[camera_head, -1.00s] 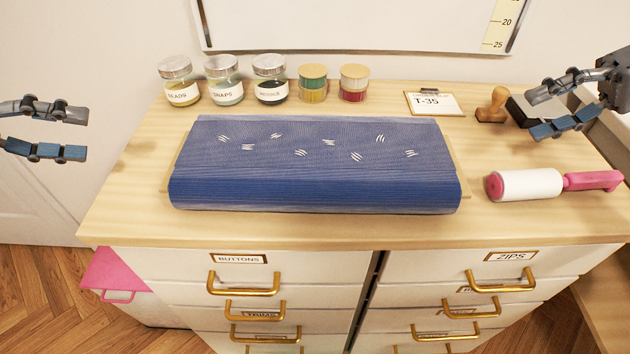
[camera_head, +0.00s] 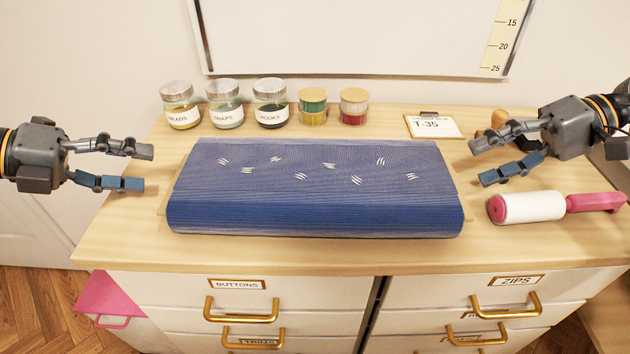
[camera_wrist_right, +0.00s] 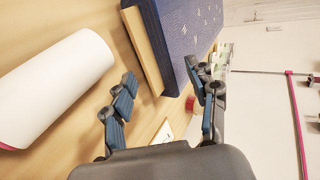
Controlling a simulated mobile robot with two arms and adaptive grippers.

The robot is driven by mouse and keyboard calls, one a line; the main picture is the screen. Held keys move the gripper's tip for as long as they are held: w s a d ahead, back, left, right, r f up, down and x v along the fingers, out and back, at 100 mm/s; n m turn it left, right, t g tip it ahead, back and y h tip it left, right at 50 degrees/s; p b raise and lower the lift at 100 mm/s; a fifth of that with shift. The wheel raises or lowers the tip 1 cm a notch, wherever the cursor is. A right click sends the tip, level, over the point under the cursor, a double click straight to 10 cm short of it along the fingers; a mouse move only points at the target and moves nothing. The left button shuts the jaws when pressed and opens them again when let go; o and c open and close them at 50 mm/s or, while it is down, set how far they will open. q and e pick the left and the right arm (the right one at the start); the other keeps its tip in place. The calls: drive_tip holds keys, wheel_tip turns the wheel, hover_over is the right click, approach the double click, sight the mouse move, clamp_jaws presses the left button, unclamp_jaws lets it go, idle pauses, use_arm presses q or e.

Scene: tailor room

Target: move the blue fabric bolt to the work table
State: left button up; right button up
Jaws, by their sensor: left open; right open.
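The blue fabric bolt (camera_head: 315,190) with small white stitch marks lies flat and lengthwise across the wooden top of a drawer cabinet (camera_head: 300,253). A light board end shows at its side in the right wrist view (camera_wrist_right: 147,50). My left gripper (camera_head: 145,168) is open and empty, just left of the bolt's left end, apart from it. My right gripper (camera_head: 476,163) is open and empty, just right of the bolt's right end. In the right wrist view its fingers (camera_wrist_right: 165,92) spread on either side of the bolt's end. I cannot identify the work table in these views.
Labelled jars (camera_head: 225,103) and thread spools (camera_head: 313,106) stand behind the bolt. A card marked T-35 (camera_head: 433,125) lies at the back right. A pink-handled lint roller (camera_head: 530,207) lies right of the bolt, near my right gripper. A wooden stamp is partly hidden behind that gripper.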

sight(454, 175)
use_arm(q)
drive_tip(key=shift+x, duration=2.95)
use_arm(e)
drive_tip(key=shift+x, duration=3.05)
use_arm(q)
drive_tip(key=shift+d, duration=0.1)
clamp_jaws()
use_arm(e)
clamp_jaws()
use_arm(q)
drive_tip(key=shift+w+r, duration=0.1)
drive_tip(key=shift+r, duration=0.15)
use_arm(e)
drive_tip(key=shift+r, duration=0.3)
